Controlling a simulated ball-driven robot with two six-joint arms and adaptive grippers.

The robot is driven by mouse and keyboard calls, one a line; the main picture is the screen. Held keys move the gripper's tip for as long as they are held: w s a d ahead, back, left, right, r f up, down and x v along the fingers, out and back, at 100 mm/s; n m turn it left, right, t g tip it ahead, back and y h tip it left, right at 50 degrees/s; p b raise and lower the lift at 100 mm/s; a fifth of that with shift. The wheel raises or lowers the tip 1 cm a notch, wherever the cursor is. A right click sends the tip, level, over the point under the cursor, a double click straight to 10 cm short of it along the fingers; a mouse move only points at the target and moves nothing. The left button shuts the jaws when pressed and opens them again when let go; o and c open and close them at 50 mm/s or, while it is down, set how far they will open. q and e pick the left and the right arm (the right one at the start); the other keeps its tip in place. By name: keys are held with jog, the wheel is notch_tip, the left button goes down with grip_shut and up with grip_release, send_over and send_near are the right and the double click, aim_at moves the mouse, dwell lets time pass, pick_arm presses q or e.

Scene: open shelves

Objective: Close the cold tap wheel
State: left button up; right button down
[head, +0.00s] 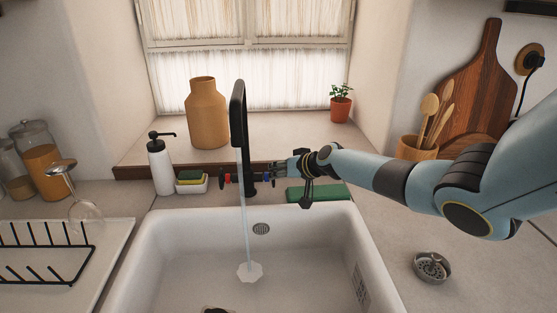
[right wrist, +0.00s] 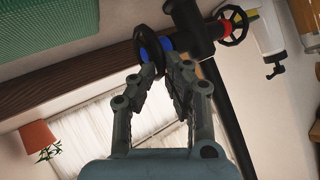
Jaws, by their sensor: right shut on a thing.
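The black tap (head: 239,115) stands behind the sink, and a stream of water (head: 246,220) runs from it into the basin. The cold tap wheel (right wrist: 138,36) is a black ring with blue at its hub, on the tap's right side. My right gripper (head: 279,168) reaches in from the right and is shut on this wheel; the wrist view shows its fingertips (right wrist: 160,68) at the rim. The fingers partly hide the wheel. The red-marked hot wheel (head: 226,177) is on the tap's left side. My left gripper is not in view.
A white soap dispenser (head: 160,166) and a sponge holder (head: 192,184) stand left of the tap. A green pad (head: 325,193) lies below my right gripper. The white sink (head: 150,255) is in front. A metal strainer (head: 432,266) sits on the right counter.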

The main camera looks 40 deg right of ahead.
jog(key=shift+w+d+r+g, duration=0.1)
jog(key=shift+w+r+g, duration=0.25)
jog(key=shift+r, duration=0.1)
jog(key=shift+w+d+m+g+y, duration=0.15)
jog(key=shift+w+m+g+y, duration=0.05)
jog(key=shift+m+g+y, duration=0.25)
jog(key=shift+w+d+m+g+y+b, duration=0.2)
jog(key=shift+g+y+b, duration=0.15)
jog(key=shift+g+b, duration=0.2)
jog(key=shift+w+d+m+g+y+b, duration=0.15)
jog(key=shift+g+y+b, duration=0.15)
jog(key=shift+g+b, duration=0.25)
jog(key=shift+s+a+r, duration=0.1)
jog(key=c, duration=1.4)
grip_release()
jog(key=shift+c, duration=0.2)
